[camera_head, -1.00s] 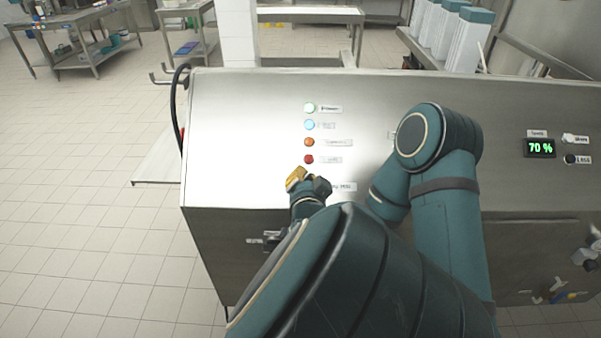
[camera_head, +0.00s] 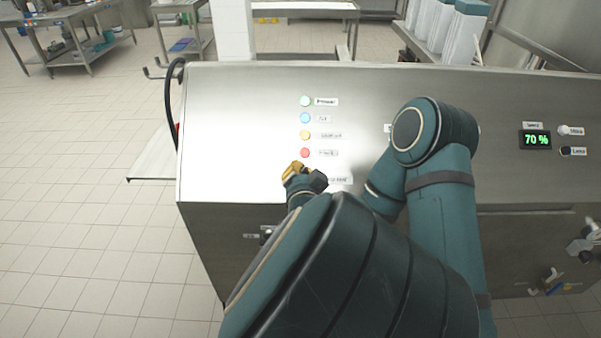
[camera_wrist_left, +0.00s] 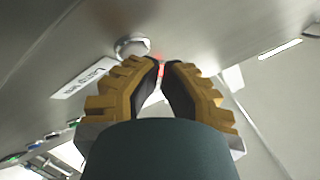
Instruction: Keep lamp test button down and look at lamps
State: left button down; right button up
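A column of lamps sits on the sloped steel panel (camera_head: 230,120): a pale green lamp (camera_head: 305,101), a blue lamp (camera_head: 305,118), a yellow lamp (camera_head: 305,135) and a red lamp (camera_head: 305,153). The yellow and red ones look bright. My left gripper (camera_head: 294,170), with yellow fingers, is just below the red lamp and covers the test button in the head view. In the left wrist view its fingertips (camera_wrist_left: 162,63) are together, close beside the round metal-rimmed button (camera_wrist_left: 132,46) and its label (camera_wrist_left: 85,78). Contact with the button cannot be made out. My right gripper is out of view.
A green display (camera_head: 537,139) reading 70 % is at the panel's right, beside a white round part (camera_head: 564,130) and a black one (camera_head: 566,151). Fittings (camera_head: 588,240) stick out at the lower right. Open tiled floor (camera_head: 80,220) lies to the left.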

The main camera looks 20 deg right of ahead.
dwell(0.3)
pick_arm(q)
jog(key=shift+s+a+r+p, duration=0.2)
jog(key=shift+s+r+p, duration=0.35)
jog(key=shift+s+r, duration=0.05)
jog(key=s+r+p, duration=0.1)
jog(key=r, duration=0.1)
jog(key=s+a+r+p, duration=0.1)
jog(key=s+p, duration=0.1)
jog(key=shift+s+r, duration=0.1)
jog(key=shift+r, duration=0.25)
dwell(0.3)
